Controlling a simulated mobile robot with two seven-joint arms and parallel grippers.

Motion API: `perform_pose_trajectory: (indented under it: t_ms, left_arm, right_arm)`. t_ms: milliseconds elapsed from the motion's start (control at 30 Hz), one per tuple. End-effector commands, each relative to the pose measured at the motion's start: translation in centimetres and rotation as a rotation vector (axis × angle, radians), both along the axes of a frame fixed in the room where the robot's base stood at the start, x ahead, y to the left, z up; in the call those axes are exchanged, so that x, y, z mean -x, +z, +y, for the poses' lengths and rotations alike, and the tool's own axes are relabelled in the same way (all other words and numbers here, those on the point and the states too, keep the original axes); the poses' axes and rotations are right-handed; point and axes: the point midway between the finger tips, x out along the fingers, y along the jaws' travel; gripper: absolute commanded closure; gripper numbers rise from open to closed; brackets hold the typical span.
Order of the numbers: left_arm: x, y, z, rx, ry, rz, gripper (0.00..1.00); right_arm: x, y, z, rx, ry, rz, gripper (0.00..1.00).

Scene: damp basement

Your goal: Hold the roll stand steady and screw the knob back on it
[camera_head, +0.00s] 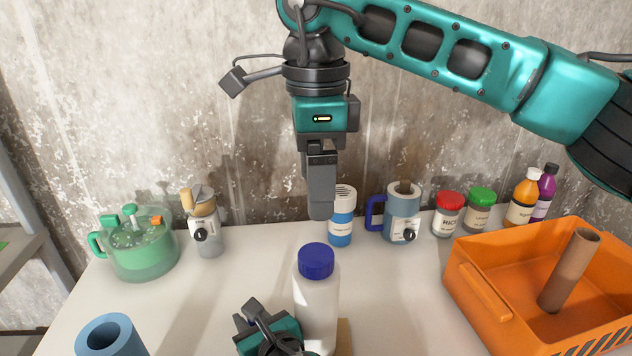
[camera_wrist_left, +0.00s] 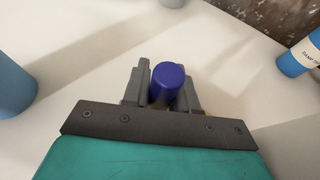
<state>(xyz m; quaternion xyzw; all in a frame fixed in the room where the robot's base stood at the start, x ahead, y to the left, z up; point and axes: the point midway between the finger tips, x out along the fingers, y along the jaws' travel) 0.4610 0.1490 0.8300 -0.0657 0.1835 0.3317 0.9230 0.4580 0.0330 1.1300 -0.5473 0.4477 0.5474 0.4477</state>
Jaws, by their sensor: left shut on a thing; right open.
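The roll stand (camera_head: 317,305) is an upright white cylinder in the head view, near the front middle of the table. Part of a brown base shows at its lower right. A dark blue knob (camera_head: 316,261) sits on its top; I cannot tell how tightly. My left gripper (camera_head: 285,338) is low at the stand's left side and shut on it. In the left wrist view the knob (camera_wrist_left: 167,82) shows between the left fingers (camera_wrist_left: 163,92). My right gripper (camera_head: 320,208) hangs fingers down above the knob, apart from it, open and empty. Its fingers overlap in this view.
Behind stand a green pot (camera_head: 143,252), a grinder-like jar (camera_head: 207,230), a blue-labelled bottle (camera_head: 342,222), a blue mug (camera_head: 402,210) and several lidded jars and bottles. An orange crate (camera_head: 480,290) with a brown tube (camera_head: 570,270) is right. A blue cylinder (camera_head: 110,335) is front left.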

Motion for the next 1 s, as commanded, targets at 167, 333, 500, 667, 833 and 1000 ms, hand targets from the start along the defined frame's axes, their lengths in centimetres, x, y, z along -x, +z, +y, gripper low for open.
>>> perform_pose_trajectory:
  t_ms: [167, 333, 500, 667, 833, 1000]
  left_arm:
    - [0.0, 0.0, 0.0, 0.000, 0.000, 0.000, 0.62]
    - [0.0, 0.0, 0.0, 0.000, 0.000, 0.000, 0.46]
    - [0.0, 0.0, 0.0, 0.000, 0.000, 0.000, 0.43]
    - [0.2, 0.1, -0.2, 0.001, -0.001, 0.001, 0.43]
    - [1.8, 1.0, -1.6, 0.004, -0.004, 0.002, 0.43]
    - [4.5, 2.6, -3.8, 0.005, -0.003, 0.002, 0.43]
  right_arm:
    - [0.0, 0.0, 0.0, 0.000, 0.000, 0.000, 0.17]
    - [0.0, 0.0, 0.0, 0.000, 0.000, 0.000, 0.17]
    - [0.0, -0.1, 0.0, 0.000, 0.000, 0.000, 0.17]
    - [0.0, 0.0, 0.0, 0.000, 0.000, 0.000, 0.17]
    - [0.0, 0.6, 0.0, 0.000, 0.000, 0.000, 0.17]
    - [0.0, 1.4, 0.0, 0.000, 0.000, 0.000, 0.17]
